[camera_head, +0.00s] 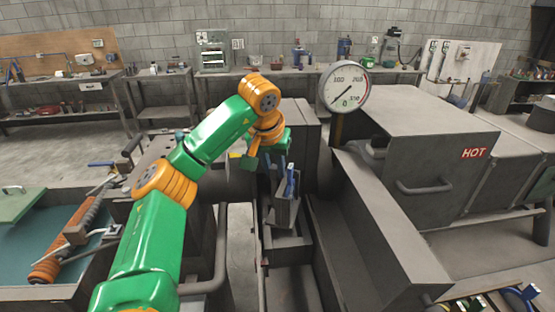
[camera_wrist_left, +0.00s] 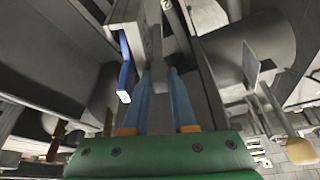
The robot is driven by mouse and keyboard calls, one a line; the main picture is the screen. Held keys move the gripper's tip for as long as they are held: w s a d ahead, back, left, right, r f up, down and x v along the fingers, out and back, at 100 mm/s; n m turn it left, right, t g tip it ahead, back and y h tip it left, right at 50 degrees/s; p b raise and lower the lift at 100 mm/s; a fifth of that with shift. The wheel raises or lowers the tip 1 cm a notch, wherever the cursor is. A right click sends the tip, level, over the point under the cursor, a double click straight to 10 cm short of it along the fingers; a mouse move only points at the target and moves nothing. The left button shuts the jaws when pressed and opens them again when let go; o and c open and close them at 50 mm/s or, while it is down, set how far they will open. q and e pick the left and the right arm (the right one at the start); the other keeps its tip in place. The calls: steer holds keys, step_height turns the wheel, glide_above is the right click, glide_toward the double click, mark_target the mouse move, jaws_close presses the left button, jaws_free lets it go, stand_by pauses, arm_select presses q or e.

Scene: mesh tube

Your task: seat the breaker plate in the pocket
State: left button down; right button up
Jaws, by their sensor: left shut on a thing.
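My left gripper (camera_head: 283,172) reaches down over the grey machine in the middle of the head view. In the left wrist view its two blue fingers (camera_wrist_left: 160,98) are shut on a narrow grey piece (camera_wrist_left: 158,68). I cannot tell whether this piece is the breaker plate. A grey block (camera_head: 286,213) stands just below the fingers in the head view, with a blue bar (camera_head: 291,181) at its top. A blue bar with a pale end (camera_wrist_left: 125,72) also shows left of the fingers in the wrist view. The pocket cannot be made out clearly. My right gripper is not seen.
A pressure gauge (camera_head: 343,88) on a post and a grey box marked HOT (camera_head: 440,150) stand to the right. A long grey trough (camera_head: 365,235) runs in front. A tray with a screw-like shaft (camera_head: 75,235) lies at left. Benches line the back wall.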

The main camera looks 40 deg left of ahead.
arm_select(q)
steer(key=shift+s+d+f, duration=0.1)
steer(key=shift+f, duration=1.05)
steer(key=c, duration=0.7)
jaws_free()
steer(key=shift+s+d, duration=0.1)
steer(key=shift+r, duration=0.1)
steer(key=shift+r, duration=0.35)
steer(key=v, duration=1.1)
steer(key=shift+s+r, duration=0.25)
steer(key=shift+r, duration=0.1)
